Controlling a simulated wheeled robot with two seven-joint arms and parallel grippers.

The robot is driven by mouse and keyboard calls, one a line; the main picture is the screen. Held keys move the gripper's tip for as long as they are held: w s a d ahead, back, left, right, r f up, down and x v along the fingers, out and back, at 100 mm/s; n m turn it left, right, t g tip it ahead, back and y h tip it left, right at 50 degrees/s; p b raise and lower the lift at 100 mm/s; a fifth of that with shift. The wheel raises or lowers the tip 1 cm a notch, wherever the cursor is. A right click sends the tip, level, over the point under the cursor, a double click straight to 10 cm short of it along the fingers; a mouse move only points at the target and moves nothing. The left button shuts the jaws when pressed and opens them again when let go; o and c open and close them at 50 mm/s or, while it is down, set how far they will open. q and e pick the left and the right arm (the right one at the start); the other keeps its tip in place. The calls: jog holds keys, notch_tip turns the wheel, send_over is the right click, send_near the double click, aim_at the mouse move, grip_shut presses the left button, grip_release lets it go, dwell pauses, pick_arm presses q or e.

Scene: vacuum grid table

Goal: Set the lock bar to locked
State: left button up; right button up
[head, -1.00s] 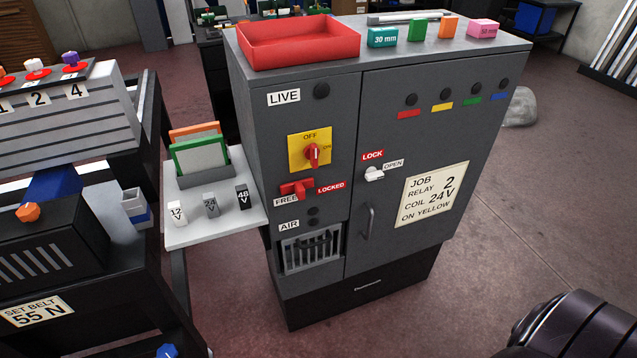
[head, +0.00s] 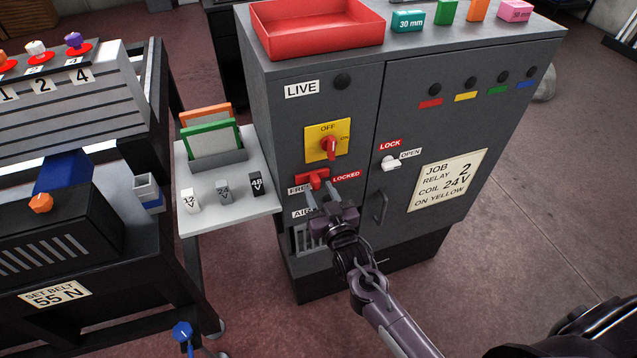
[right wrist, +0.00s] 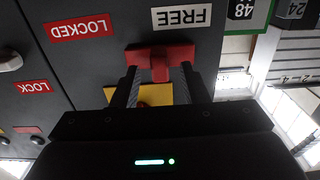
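The lock bar is a red bar (head: 318,179) with a raised handle on the grey cabinet front, between the FREE label (head: 300,190) and the LOCKED label (head: 346,176). In the right wrist view, which is upside down, the red bar (right wrist: 160,56) lies much closer to the FREE label (right wrist: 182,17) than to the LOCKED label (right wrist: 82,27). My right gripper (head: 322,194) is open just in front of the bar. In the right wrist view its two fingers (right wrist: 160,82) are on either side of the handle, with gaps showing. My left gripper is not in view.
The yellow OFF/ON switch (head: 328,142) sits just above the bar. A white LOCK lever (head: 391,163) and a door handle (head: 380,207) stick out to the right. A side shelf (head: 235,220) with small blocks stands to the left.

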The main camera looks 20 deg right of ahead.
jog(key=shift+w+f, duration=0.1)
jog(key=shift+w, duration=1.15)
grip_shut()
